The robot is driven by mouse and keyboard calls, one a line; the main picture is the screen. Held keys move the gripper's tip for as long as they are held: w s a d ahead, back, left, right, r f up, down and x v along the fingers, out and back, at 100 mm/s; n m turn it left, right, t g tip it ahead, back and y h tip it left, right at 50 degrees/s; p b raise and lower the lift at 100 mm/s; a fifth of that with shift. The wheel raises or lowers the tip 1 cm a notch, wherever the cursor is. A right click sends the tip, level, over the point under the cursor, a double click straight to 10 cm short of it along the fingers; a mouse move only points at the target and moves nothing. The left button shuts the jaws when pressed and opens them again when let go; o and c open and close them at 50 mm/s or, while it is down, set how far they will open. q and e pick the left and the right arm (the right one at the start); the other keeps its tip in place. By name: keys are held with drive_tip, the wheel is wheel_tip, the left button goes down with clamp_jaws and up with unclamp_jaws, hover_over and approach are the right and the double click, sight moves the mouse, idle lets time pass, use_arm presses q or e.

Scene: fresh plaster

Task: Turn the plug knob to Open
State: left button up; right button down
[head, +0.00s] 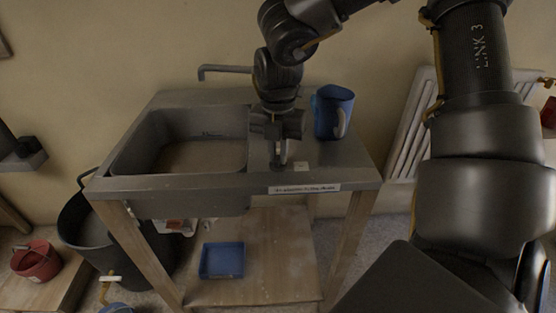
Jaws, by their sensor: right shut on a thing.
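The grey sink (178,158) stands against the wall, its basin on the left and a flat deck on the right. My right gripper (280,160) points down at the deck just right of the basin. It is shut on the plug knob, which its fingers mostly hide, so I cannot read the knob's setting. A small pale marking (301,166) lies on the deck right of the fingers. The plug in the basin cannot be made out. My left gripper is not in view.
A blue jug (334,113) stands on the deck close right of my gripper. A tap (223,69) rises behind the basin. A labelled strip (305,188) is on the front edge. Below are a blue tray (222,260) and a black bucket (106,235). A radiator (409,135) is at right.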

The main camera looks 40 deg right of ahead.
sight(278, 156)
drive_tip(key=shift+n, duration=2.2)
drive_tip(key=c, duration=1.4)
unclamp_jaws()
drive_tip(key=shift+r, duration=0.15)
wheel_tip(278, 156, up, 12)
drive_tip(key=p, duration=0.8)
